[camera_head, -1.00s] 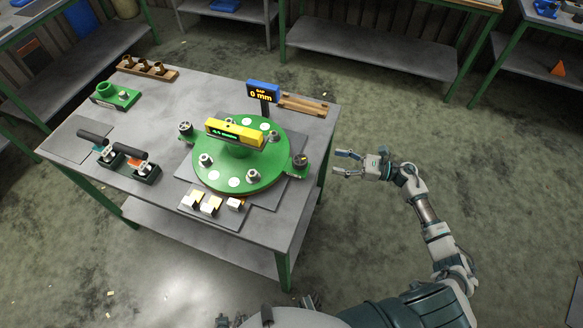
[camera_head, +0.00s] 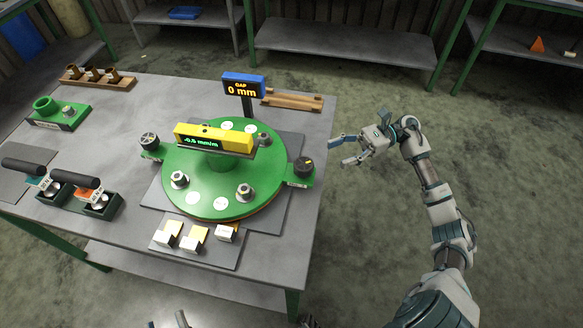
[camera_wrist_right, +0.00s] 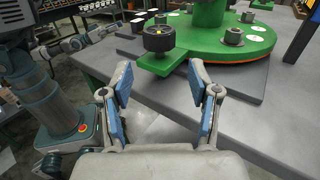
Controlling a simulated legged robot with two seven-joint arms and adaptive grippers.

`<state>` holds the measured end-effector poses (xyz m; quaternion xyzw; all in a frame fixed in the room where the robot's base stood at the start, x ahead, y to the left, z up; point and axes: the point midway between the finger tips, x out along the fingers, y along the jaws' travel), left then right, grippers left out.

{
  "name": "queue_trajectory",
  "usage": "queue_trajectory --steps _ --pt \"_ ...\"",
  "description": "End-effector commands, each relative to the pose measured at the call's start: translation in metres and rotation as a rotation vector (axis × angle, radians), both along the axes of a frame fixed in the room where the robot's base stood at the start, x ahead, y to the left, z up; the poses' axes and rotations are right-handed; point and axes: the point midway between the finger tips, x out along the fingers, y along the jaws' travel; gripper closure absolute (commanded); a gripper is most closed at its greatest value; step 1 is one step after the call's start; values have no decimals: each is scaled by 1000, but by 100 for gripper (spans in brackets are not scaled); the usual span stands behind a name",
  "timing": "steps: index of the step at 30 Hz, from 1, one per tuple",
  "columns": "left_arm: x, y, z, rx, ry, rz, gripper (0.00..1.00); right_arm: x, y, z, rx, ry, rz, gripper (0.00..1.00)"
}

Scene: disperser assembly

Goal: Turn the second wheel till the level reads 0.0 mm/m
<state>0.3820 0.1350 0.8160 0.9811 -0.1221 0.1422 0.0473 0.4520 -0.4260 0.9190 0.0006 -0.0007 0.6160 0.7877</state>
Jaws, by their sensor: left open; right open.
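A yellow level (camera_head: 213,138) lies across the green round plate (camera_head: 262,190). Its small display seems to read about -0.5 mm/m. One black wheel (camera_head: 149,141) sits on a green tab at the plate's left, another black wheel (camera_head: 303,167) on a tab at its right. I cannot tell which is called second. My right gripper (camera_head: 341,151) is open and empty, just right of the right wheel. In the right wrist view, a black wheel (camera_wrist_right: 158,40) stands ahead of the open fingers, apart from them. My left gripper (camera_head: 168,321) shows only partly at the bottom edge.
A blue GAP sign (camera_head: 243,86) reading 0 mm stands behind the plate. The floor right of the table (camera_head: 312,140) is clear.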

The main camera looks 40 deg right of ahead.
Motion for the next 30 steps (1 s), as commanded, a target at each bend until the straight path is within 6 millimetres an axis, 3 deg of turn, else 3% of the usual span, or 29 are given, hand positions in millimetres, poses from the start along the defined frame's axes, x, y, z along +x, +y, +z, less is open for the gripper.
queue_trajectory --steps 9,15,21,30 --pt "1 -1 -1 0 -4 0 40 18 77 0 0 -2 4 39" --pt "1 -1 0 -3 -14 0 40 27 111 0 2 0 2 39" --pt "1 -1 0 -5 -18 0 40 31 127 -1 2 0 1 39" --pt "1 -1 1 -5 -18 0 40 32 129 0 1 1 -1 39"
